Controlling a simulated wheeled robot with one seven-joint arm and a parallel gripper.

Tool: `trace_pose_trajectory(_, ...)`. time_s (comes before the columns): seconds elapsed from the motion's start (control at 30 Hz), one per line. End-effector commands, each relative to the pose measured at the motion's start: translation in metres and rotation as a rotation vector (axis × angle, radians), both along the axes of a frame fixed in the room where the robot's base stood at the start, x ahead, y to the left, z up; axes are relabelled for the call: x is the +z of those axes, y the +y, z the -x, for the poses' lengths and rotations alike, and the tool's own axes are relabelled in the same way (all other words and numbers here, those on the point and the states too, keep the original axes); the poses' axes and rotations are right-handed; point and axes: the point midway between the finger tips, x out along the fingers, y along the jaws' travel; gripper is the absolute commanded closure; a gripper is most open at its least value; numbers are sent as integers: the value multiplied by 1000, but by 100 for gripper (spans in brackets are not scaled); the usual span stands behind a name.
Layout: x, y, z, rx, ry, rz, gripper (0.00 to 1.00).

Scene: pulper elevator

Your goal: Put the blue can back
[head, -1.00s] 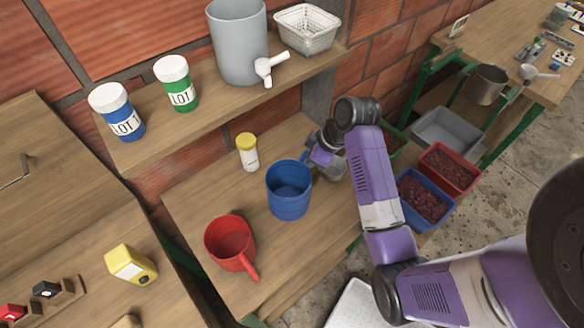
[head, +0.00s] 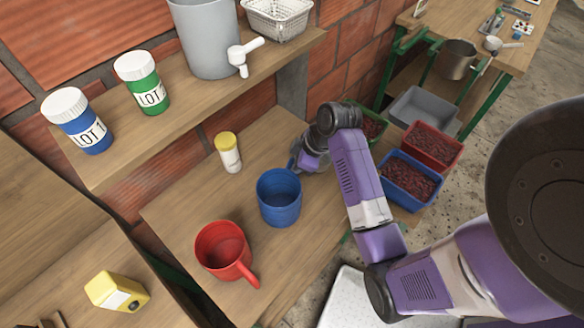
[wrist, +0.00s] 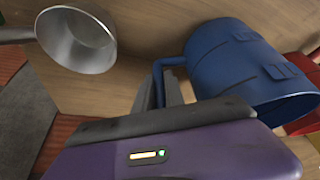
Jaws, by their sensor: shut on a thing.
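The blue can (head: 279,200), an open mug-like can with a side handle, is on or just above the wooden bench (head: 190,205); I cannot tell which. In the wrist view the blue can (wrist: 235,65) is at the right, its handle reaching left to my fingers. My gripper (head: 298,161) is at the handle, on the can's far right side. In the wrist view my gripper (wrist: 168,88) is shut on that handle. My arm and wrist hide part of the bench behind the can.
A red can (head: 222,250) stands front left of the blue can, and a yellow-capped jar (head: 229,152) behind it. A metal cup (wrist: 78,42) is close to my gripper. A shelf above holds LOT bottles (head: 142,83) and a grey container (head: 205,40). Bean-filled crates (head: 408,180) are to the right.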

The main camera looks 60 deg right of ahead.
Motion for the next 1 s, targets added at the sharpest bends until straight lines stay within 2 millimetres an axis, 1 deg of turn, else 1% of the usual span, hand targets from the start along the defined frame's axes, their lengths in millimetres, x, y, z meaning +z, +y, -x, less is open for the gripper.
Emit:
trace_pose_trajectory(0.03, -2, 0, 0, 0, 0, -1, 84)
trace_pose_trajectory(0.13, -1, 0, 0, 0, 0, 0, 64)
trace_pose_trajectory(0.43, -1, 0, 0, 0, 0, 0, 64)
trace_pose_trajectory(0.57, 5, -1, 1, -1, -1, 2, 64)
trace_pose_trajectory(0.67, 17, -2, 6, -1, -2, 2, 64)
trace_pose_trajectory(0.73, 29, -4, 11, -2, -3, 3, 64)
trace_pose_trajectory(1.0, 84, -9, 34, -1, -4, 4, 64)
